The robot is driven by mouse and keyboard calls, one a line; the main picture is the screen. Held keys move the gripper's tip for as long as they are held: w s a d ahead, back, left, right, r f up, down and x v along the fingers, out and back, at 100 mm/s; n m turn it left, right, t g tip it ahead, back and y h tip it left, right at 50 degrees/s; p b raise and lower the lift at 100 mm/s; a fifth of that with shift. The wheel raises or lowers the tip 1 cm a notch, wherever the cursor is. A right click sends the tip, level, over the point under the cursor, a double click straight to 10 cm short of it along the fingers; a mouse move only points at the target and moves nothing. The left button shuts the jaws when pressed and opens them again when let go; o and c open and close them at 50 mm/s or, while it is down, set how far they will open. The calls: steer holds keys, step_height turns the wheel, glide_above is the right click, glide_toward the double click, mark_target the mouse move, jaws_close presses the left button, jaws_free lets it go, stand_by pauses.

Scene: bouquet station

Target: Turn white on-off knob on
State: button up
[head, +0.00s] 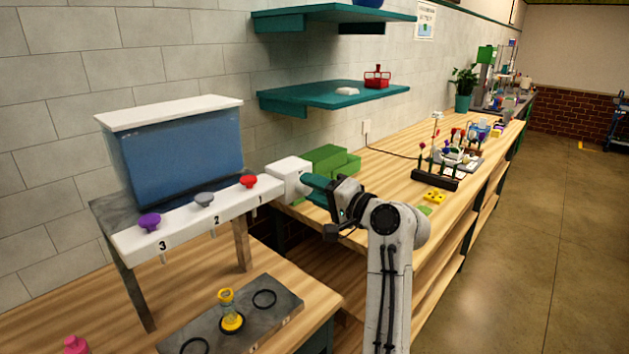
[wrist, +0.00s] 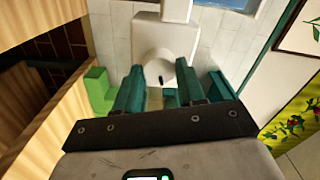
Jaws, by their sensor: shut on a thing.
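A white box (head: 288,175) is at the right end of the dispenser's knob strip. In the wrist view, a rounded white knob (wrist: 158,64) with a short black mark sits on this box's face. My gripper (head: 306,188) is at the box's right side. In the wrist view, its two teal fingers (wrist: 160,82) stand on either side of the knob and are shut on it. In the head view the knob is hidden behind the fingers. The black mark runs nearly up and down in the wrist view.
A blue water tank (head: 180,155) stands on a metal stand with purple, grey and red knobs numbered 3, 2 and 1. Green bins (head: 330,160) sit just behind my gripper. A grey plate (head: 240,315) holds a yellow vase (head: 226,300). The floor at right is clear.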

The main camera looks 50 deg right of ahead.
steer(key=shift+f+m+p, duration=0.1)
steer(key=shift+m+p, duration=0.9)
steer(key=shift+m, duration=0.6)
steer(key=o, duration=1)
steer(key=s+b, duration=0.1)
steer(key=s, duration=0.4)
steer(key=s+b, duration=0.1)
steer(key=s, duration=0.5)
steer(key=shift+d, duration=0.2)
steer(key=shift+w, duration=0.1)
